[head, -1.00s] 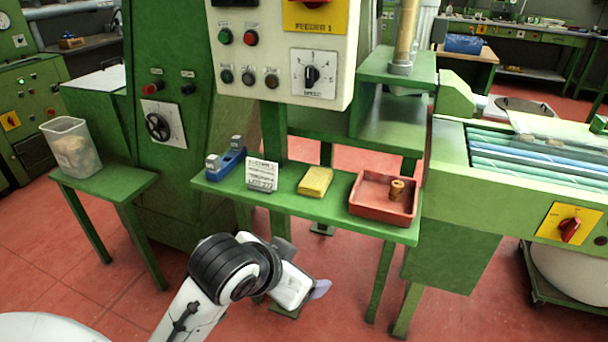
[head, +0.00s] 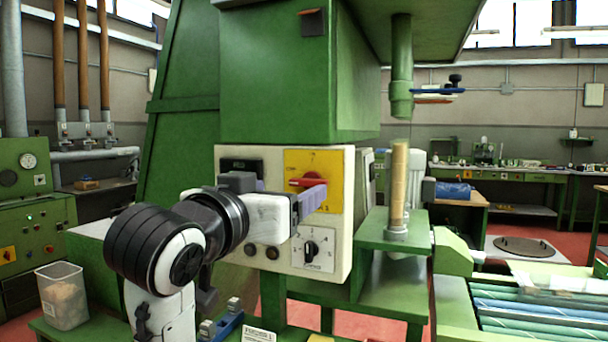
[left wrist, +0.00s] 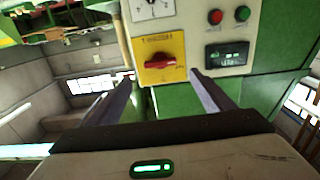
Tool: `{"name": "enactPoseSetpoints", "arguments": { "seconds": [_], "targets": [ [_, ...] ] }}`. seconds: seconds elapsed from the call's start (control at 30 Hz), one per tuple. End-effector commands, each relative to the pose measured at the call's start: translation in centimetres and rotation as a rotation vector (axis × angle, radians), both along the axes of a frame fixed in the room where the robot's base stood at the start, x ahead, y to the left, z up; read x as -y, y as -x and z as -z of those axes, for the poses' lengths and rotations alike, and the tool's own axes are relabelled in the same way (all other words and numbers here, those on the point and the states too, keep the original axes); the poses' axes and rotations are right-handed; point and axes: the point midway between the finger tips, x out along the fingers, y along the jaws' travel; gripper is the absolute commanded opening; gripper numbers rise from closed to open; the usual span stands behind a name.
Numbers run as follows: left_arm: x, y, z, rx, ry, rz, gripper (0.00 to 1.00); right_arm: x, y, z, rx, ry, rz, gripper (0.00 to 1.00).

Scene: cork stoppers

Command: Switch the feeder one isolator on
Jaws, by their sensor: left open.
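The feeder one isolator is a red rotary handle (head: 306,182) on a yellow plate (head: 327,161), at the upper right of the white control panel (head: 345,245). Its handle lies roughly horizontal. In the left wrist view the red handle (left wrist: 160,61) and yellow plate (left wrist: 175,45) appear ahead, between the fingers. My left gripper (head: 314,198) is open and empty, in front of the plate and close to it; in the left wrist view its fingertips (left wrist: 161,79) stand either side of the handle. I cannot tell any contact. The gripper hides part of the panel. My right gripper is not in view.
A speed dial (head: 312,247) sits just below the isolator. Panel buttons, one green (left wrist: 242,13) and one red (left wrist: 215,17), and a dark display (left wrist: 226,54) are close by. A wooden-coloured post (head: 398,185) stands on a green shelf to the right.

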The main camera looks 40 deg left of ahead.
Motion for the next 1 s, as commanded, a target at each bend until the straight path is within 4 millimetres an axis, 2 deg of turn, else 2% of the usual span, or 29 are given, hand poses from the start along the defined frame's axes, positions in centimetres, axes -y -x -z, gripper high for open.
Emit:
{"name": "enactPoseSetpoints", "arguments": {
  "seconds": [0.03,0.43,0.5,0.7,0.83,1.0],
  "targets": [
    [0.0,-0.3,-0.7,-0.007,0.002,0.000,0.75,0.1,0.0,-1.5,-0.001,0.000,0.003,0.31],
    [-0.5,-1.6,-0.6,-0.008,-0.002,0.000,0.75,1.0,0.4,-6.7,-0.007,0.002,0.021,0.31],
    [-0.9,-3.3,0.1,-0.005,-0.001,-0.002,0.75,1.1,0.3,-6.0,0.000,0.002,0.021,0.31],
    [-1.8,-6.8,0.0,-0.003,-0.001,-0.002,0.75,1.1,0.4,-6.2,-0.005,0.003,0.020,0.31],
    [-2.1,-8.2,0.0,-0.002,-0.001,-0.001,0.75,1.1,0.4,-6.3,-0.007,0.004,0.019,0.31],
    [-2.3,-9.0,0.0,-0.002,-0.003,-0.001,0.75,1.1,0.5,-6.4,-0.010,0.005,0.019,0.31]
  ]
}}
